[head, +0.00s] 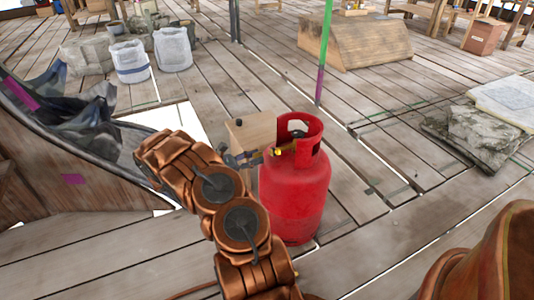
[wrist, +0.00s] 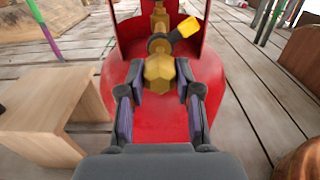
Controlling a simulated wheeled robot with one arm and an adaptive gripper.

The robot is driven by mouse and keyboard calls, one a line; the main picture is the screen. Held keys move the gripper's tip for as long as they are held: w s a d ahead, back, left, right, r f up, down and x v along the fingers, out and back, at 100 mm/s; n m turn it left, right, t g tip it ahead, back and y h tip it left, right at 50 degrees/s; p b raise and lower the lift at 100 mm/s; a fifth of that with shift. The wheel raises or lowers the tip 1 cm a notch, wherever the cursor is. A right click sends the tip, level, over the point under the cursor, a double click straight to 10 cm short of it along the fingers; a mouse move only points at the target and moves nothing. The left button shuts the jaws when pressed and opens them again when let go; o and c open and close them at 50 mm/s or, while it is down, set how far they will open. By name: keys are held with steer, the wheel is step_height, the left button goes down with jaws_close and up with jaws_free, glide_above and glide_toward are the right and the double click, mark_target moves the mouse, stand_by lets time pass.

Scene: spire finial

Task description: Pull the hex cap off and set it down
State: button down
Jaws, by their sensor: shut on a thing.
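The brass hex cap (wrist: 158,72) shows in the wrist view between the fingertips of my gripper (wrist: 159,80), which is shut on it. It lies in line with the brass valve (wrist: 160,22) of the red gas cylinder (wrist: 150,120); I cannot tell whether cap and valve are apart. A yellow-and-black handle (wrist: 183,30) sticks out of the valve to the right. In the head view the red cylinder (head: 294,195) stands upright on the floor, with my gripper (head: 238,160) at its upper left side. The cap is too small to make out there.
A green and purple pole (head: 323,60) rises behind. White sacks (head: 130,62) stand at the back left.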

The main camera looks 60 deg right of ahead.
steer(key=shift+p+v, duration=0.35)
steer(key=shift+v, duration=0.75)
steer(key=shift+w+a, duration=0.1)
steer(key=shift+a, duration=0.05)
